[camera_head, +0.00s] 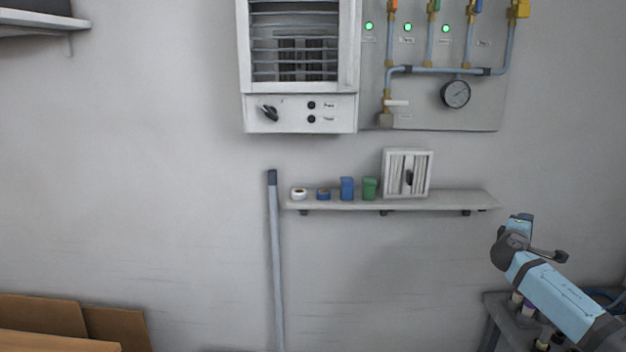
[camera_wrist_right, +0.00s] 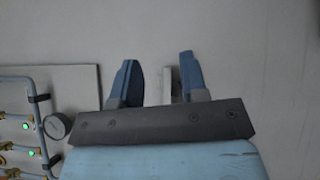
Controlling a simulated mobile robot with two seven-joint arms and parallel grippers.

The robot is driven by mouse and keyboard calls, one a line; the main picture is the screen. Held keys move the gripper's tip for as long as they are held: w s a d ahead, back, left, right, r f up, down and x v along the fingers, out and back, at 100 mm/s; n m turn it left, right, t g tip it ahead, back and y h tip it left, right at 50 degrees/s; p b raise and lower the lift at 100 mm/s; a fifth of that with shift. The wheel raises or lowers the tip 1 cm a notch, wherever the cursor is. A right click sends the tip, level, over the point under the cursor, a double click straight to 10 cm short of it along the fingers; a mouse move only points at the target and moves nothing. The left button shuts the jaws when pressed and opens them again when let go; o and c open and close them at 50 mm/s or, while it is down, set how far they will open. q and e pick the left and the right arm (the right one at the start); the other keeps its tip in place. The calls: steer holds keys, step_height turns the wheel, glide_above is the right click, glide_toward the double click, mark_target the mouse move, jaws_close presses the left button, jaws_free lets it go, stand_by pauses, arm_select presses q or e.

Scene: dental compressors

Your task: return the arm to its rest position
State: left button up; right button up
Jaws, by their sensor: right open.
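My right arm (camera_head: 555,290) comes in from the lower right in the head view, light blue with dark joints, in front of the bare wall to the right of the shelf. In the right wrist view my right gripper (camera_wrist_right: 158,78) has its two blue fingers apart, pointing at the grey wall. No held object shows between them. A small pale strip shows behind the fingers, too unclear to name. My left arm and left gripper are not in view.
A wall shelf (camera_head: 390,205) holds small items and a white framed box (camera_head: 408,173). Above hang a white louvred unit (camera_head: 300,113) and a pipe panel with a gauge (camera_head: 455,94). A pole (camera_head: 276,265) leans left of the shelf. A dark stand (camera_head: 497,310) is under my right arm. Cardboard (camera_head: 40,315) lies lower left.

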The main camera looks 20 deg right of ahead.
steer(key=w+a+f+t+y, duration=0.2)
steer(key=w+a+t+y, duration=0.7)
steer(key=y, duration=0.2)
steer(key=s+a+f+g+y, duration=0.1)
steer(key=s+a+f+y, duration=0.15)
steer(key=a+f, duration=0.6)
steer(key=s+a+f+g+y, duration=0.1)
steer(key=s+a+f+y, duration=0.15)
steer(key=a+f, duration=0.65)
steer(key=s+a+f+g+y, duration=0.2)
steer(key=s+a+f, duration=1.15)
steer(key=a, duration=0.35)
steer(key=s+a+f+m+g+y, duration=0.1)
steer(key=s+a+f+m+y, duration=0.1)
steer(key=s+a, duration=1.3)
steer(key=shift+s+a+m, duration=0.35)
steer(key=shift+a+m, duration=0.25)
steer(key=shift+a, duration=0.4)
